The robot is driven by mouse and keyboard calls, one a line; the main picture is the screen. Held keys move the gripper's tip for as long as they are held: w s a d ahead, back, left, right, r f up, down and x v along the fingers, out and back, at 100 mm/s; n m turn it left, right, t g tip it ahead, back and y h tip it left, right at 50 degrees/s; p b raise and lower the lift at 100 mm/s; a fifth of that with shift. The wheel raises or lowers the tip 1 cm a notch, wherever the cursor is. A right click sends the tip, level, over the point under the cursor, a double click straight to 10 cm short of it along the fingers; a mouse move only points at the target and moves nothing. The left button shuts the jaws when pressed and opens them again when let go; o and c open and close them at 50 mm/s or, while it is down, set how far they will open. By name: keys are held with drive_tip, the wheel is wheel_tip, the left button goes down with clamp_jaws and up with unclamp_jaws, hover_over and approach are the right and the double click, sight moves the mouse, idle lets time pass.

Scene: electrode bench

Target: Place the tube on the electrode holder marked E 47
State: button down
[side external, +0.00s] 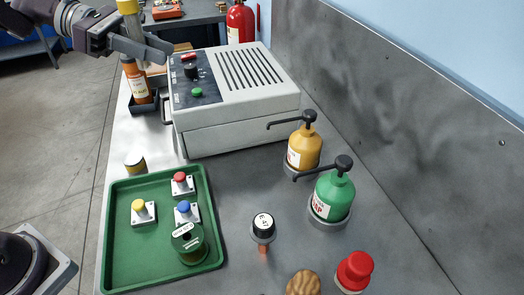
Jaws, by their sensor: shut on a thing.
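My gripper (146,45) is at the top left, shut on a yellow cylinder (129,8) that looks like the tube. Its upper end shows above the fingers; its lower part is hard to separate from an orange labelled bottle (138,88) just below. A black-topped holder (263,226) with a white label stands on the bench at lower centre, with a copper-coloured part under it. Its label seems to start "E 4"; the last character is too small to read. The gripper is far from it, up and to the left.
A green tray (112,245) holds button boxes and a dark green labelled round container (188,242). A grey machine (238,100) stands behind. Yellow (304,148) and green (334,195) pump bottles stand right. A red-capped item (355,271) and brown lumpy object (303,284) are in front.

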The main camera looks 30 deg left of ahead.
drive_tip(key=s+d+m+g+h, duration=0.1)
drive_tip(key=s+d+m+g, duration=0.15)
drive_tip(key=d, duration=0.65)
drive_tip(key=s+d+m+g, duration=0.1)
drive_tip(key=d+m+g, duration=0.15)
drive_tip(key=d, duration=0.65)
drive_tip(key=m+g, duration=0.3)
drive_tip(key=g, duration=0.1)
hover_over(264, 231)
drive_tip(key=d, duration=0.2)
wheel_tip(264, 231, down, 15)
drive_tip(key=shift+w, duration=0.3)
drive_tip(key=c, duration=1.2)
unclamp_jaws()
drive_tip(key=shift+o, duration=0.2)
